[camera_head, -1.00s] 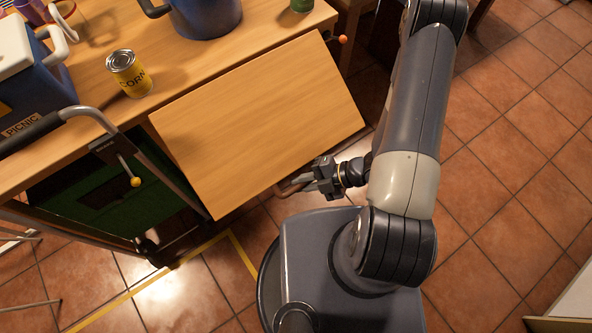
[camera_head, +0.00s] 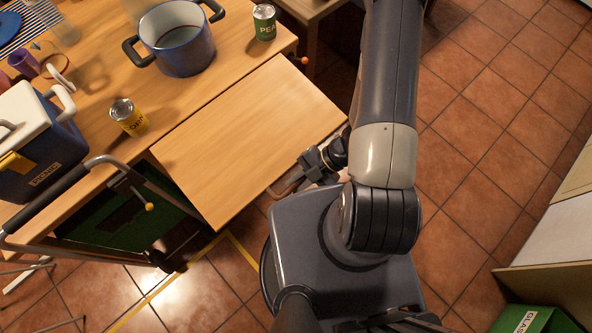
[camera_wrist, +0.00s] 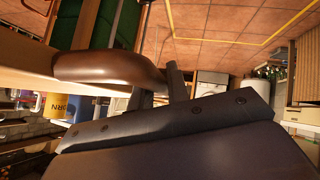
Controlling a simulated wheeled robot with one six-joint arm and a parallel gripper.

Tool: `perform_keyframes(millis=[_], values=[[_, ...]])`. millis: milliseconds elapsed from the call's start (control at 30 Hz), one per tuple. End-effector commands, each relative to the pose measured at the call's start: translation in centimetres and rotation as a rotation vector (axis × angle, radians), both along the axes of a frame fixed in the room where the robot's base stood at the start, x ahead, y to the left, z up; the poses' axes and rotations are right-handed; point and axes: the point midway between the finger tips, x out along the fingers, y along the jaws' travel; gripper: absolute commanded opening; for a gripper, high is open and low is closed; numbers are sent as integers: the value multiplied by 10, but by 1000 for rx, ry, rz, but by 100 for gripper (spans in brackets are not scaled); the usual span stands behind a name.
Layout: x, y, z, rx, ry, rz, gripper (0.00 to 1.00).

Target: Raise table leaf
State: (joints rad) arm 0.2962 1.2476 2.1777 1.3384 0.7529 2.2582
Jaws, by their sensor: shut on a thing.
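The table leaf (camera_head: 245,140) is a plain light wood panel along the near edge of the wooden table (camera_head: 215,95). It looks close to level, but its exact angle is hard to tell. A brown curved handle (camera_head: 283,187) sits at its outer edge; it also shows large in the wrist view (camera_wrist: 105,68). My gripper (camera_head: 308,168) is shut on this handle, beside the leaf's outer edge. In the wrist view its dark fingers (camera_wrist: 175,85) meet the handle's end. The leaf's underside is hidden in the head view.
A corn can (camera_head: 128,118), a blue pot (camera_head: 178,45), a green can (camera_head: 264,22) and a picnic cooler (camera_head: 40,140) stand on the table. An orange knob (camera_head: 304,61) is near the leaf's far corner. A metal push handle (camera_head: 75,190) is at left. Open tiled floor (camera_head: 475,120) lies right.

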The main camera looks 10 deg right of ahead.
Motion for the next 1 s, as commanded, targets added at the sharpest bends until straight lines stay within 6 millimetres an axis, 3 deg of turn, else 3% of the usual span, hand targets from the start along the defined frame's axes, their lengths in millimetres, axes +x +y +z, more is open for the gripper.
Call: perform_keyframes(millis=[200,767,800,1000], values=[[-1,-1,16,-1,-1,2,0],[-1,-1,19,-1,-2,2,0],[-1,-1,19,-1,-2,2,18],[0,-1,19,-1,-2,1,34]])
